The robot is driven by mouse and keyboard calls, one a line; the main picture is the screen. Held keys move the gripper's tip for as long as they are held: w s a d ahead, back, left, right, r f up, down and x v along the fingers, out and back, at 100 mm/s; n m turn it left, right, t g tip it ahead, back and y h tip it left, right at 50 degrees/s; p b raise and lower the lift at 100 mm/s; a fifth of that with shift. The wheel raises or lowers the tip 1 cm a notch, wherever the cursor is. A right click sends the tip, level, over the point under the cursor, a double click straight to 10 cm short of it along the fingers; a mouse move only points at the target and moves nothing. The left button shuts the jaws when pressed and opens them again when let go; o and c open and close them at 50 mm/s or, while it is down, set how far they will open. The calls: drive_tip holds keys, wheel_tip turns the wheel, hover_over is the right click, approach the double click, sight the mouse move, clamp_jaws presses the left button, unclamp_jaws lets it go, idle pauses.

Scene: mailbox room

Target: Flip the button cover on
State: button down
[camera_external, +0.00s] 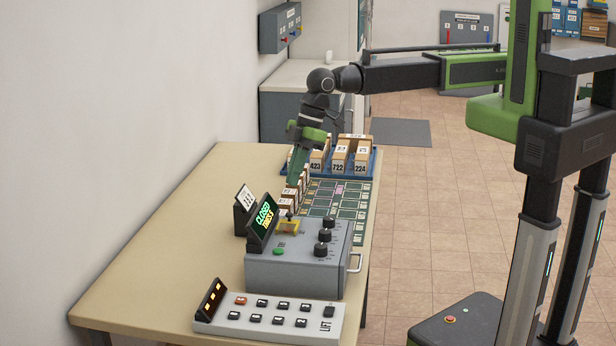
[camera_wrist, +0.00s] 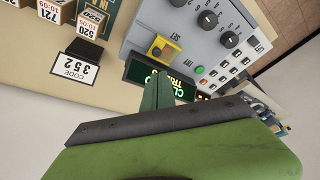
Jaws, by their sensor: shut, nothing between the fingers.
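The yellow button cover (camera_external: 288,227) sits on the top of the grey control box (camera_external: 290,272), near its back left corner. In the wrist view the cover (camera_wrist: 164,48) is a yellow frame; whether it is up or down is unclear. My gripper (camera_external: 293,183) points down above the table, beyond the box as seen from outside. In the wrist view my green gripper (camera_wrist: 160,78) is shut and empty, its tips below the cover in the picture and apparently apart from it. A green button (camera_external: 278,251) is also on the box.
A lit display (camera_external: 263,222) stands at the box's left edge, beside a code card (camera_external: 244,205). Black knobs (camera_external: 323,236) are on the box. A keypad panel (camera_external: 268,318) lies in front. Numbered boxes (camera_external: 340,160) stand in a blue tray behind.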

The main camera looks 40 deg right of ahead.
drive_tip(key=b, duration=0.7)
approach(279, 225)
drive_tip(key=x, duration=0.5)
drive_tip(key=shift+w+d, duration=0.1)
drive_tip(key=shift+r, duration=0.1)
drive_tip(key=w+d, duration=0.3)
drive_tip(key=d, duration=0.1)
drive_tip(key=shift+w, duration=0.4)
drive_tip(key=p+v, duration=0.9)
drive_tip(key=v, duration=0.1)
